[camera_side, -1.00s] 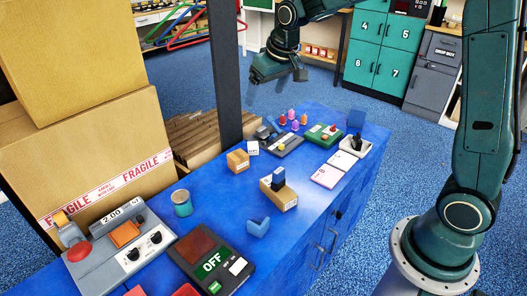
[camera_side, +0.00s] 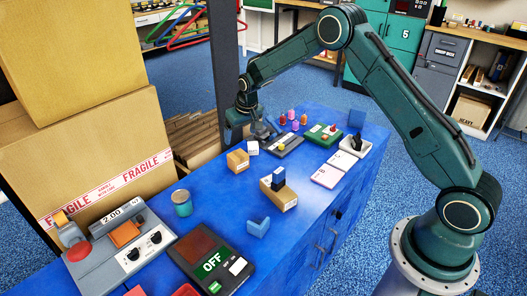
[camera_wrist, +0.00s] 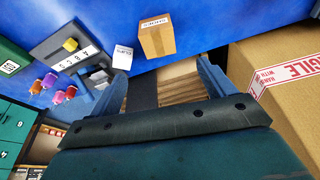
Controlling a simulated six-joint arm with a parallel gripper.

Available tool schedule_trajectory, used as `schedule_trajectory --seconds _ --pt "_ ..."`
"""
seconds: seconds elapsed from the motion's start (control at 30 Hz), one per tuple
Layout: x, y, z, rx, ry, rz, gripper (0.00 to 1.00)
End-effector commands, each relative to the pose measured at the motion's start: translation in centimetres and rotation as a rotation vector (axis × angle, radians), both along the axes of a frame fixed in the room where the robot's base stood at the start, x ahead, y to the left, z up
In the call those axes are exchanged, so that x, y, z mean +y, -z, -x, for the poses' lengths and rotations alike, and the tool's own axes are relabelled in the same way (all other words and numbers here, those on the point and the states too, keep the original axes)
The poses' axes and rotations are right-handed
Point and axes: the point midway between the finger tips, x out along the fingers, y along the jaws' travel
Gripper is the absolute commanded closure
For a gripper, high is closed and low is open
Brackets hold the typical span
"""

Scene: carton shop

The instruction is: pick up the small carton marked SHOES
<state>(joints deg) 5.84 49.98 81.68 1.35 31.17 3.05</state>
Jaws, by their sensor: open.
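A small brown carton (camera_side: 238,161) stands on the blue bench top beside a small white box. It also shows in the wrist view (camera_wrist: 157,40), beyond my fingertips, with a white label too small for me to read surely. A second brown carton (camera_side: 279,195) lies nearer the bench front, with a blue block (camera_side: 276,179) on top; its label is unreadable. My gripper (camera_side: 243,136) is above the bench's back edge, behind the first carton and apart from it. In the wrist view my gripper (camera_wrist: 164,82) is open, with nothing between its fingers.
The white box (camera_side: 252,148) stands close to the small carton. A dark post (camera_side: 224,70) rises just behind my gripper. Big cartons (camera_side: 95,150) stand at the left.

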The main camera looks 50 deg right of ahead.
Motion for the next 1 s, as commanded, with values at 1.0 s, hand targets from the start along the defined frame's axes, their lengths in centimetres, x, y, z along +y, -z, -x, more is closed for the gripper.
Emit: schedule_trajectory --seconds 1.0 --pt "-0.5 8.0 -2.4 0.001 0.001 0.0 0.18"
